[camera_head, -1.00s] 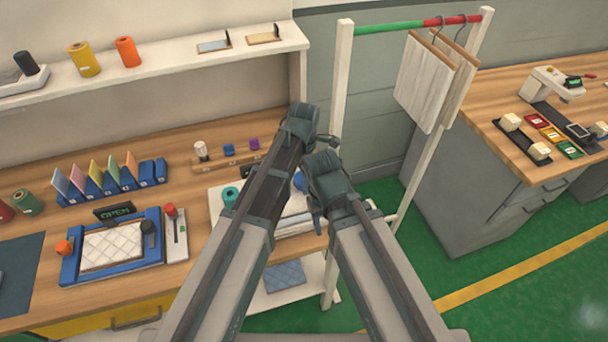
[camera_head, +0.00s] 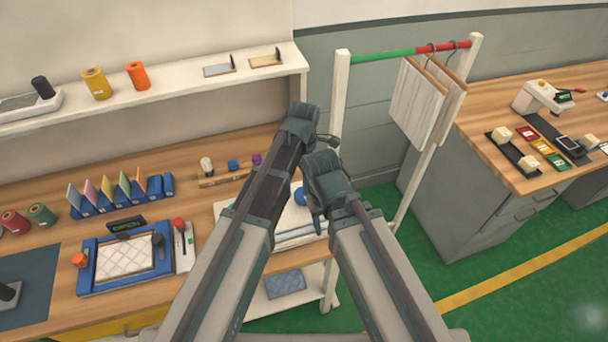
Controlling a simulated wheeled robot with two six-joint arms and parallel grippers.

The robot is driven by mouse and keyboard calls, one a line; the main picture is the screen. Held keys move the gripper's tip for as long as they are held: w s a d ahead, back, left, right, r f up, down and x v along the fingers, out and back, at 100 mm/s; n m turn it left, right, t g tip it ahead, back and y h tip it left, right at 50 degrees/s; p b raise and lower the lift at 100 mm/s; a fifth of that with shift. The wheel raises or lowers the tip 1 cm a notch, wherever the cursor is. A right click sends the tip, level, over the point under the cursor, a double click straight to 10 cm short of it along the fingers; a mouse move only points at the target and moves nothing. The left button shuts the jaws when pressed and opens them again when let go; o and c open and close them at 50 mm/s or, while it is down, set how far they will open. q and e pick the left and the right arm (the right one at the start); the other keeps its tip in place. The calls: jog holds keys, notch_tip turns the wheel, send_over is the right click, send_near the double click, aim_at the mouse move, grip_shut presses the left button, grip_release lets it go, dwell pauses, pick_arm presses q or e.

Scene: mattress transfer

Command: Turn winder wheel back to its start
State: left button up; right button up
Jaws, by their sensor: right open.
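A blue round part (camera_head: 299,195), which may be the winder wheel, shows in the head view between my two arms. It sits on a white unit (camera_head: 290,222) at the right end of the wooden bench. My arms cover much of this unit, so the wheel's turn cannot be read. My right gripper (camera_head: 318,218) is open, just right of the blue part in the picture; whether they touch cannot be told. My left gripper (camera_head: 322,140) is above it in the picture, at the end of the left arm, and its jaws cannot be made out.
A rack post (camera_head: 340,110) stands close behind my grippers, with hanging panels (camera_head: 418,100) to its right. A blue tray (camera_head: 83,270) holding a quilted pad (camera_head: 125,256) lies on the bench at left.

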pick_arm(q)
notch_tip(320, 180, up, 6)
jog(key=p, duration=0.4)
jog(key=shift+p, duration=0.35)
jog(key=shift+f, duration=0.1)
jog(key=s+a+m, duration=0.5)
jog(key=a+m, duration=0.3)
jog(key=m, duration=0.1)
jog(key=s+a+m, duration=0.6)
jog(key=a+m, duration=0.3)
jog(key=m, duration=0.1)
jog(key=s+d+f+m+y+b, duration=0.1)
jog(key=s+d+f+m+b, duration=0.3)
jog(key=d+f+b, duration=0.6)
jog(key=shift+s+d+f+b, duration=0.25)
jog(key=shift+s+d, duration=0.25)
jog(key=shift+s, duration=0.35)
